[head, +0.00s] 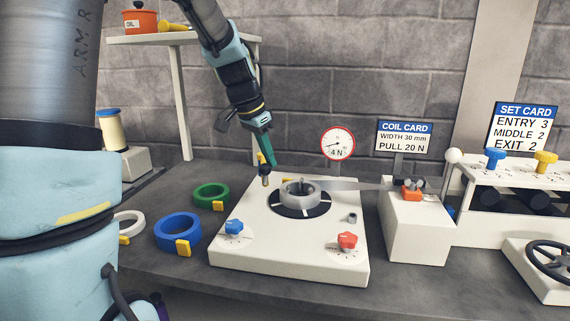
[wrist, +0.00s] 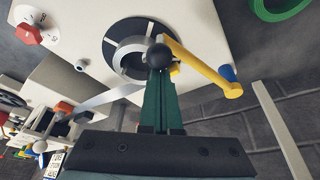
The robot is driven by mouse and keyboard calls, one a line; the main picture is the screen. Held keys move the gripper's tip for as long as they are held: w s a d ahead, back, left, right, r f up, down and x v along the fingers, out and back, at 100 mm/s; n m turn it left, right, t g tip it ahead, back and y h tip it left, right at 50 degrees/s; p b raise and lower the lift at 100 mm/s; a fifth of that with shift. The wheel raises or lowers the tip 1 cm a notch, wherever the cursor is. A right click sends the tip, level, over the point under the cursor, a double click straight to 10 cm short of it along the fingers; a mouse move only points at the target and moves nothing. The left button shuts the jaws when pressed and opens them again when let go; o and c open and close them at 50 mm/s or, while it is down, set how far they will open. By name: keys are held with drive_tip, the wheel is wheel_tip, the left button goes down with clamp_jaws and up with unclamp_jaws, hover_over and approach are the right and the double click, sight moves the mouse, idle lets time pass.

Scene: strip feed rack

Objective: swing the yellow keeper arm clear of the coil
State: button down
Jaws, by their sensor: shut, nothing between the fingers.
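The yellow keeper arm (wrist: 205,68) runs in the wrist view from the coil's edge, by a black knob (wrist: 158,55), out to a rounded end near a blue peg. The grey coil (head: 299,193) sits on a black disc on the white plate; it also shows in the wrist view (wrist: 124,58). In the head view only small yellow bits show, so the keeper is mostly hidden. My gripper (head: 268,162), with green fingers, is shut and empty, pointing down beside the coil. Its fingertips (wrist: 159,74) meet the knob in the wrist picture; I cannot tell whether they touch it.
A grey strip (head: 345,185) runs from the coil to a white block at the right. The white plate (head: 290,258) carries a blue knob (head: 234,228) and a red knob (head: 347,240). Green (head: 211,194) and blue (head: 178,229) rings lie left. A gauge (head: 338,143) stands behind.

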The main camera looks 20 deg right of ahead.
drive_tip(key=w+a+m+g+b, duration=0.1)
drive_tip(key=w+a+m, duration=0.2)
drive_tip(key=a, duration=0.4)
drive_tip(key=shift+a+m, duration=0.4)
drive_tip(key=shift+m, duration=0.1)
drive_tip(key=d+r+p, duration=0.1)
drive_tip(key=d, duration=0.3)
drive_tip(key=b+v, duration=0.1)
drive_tip(key=v, duration=0.9)
drive_tip(key=shift+w+a, duration=0.15)
drive_tip(key=shift+w, duration=0.05)
drive_tip(key=shift+f, duration=0.1)
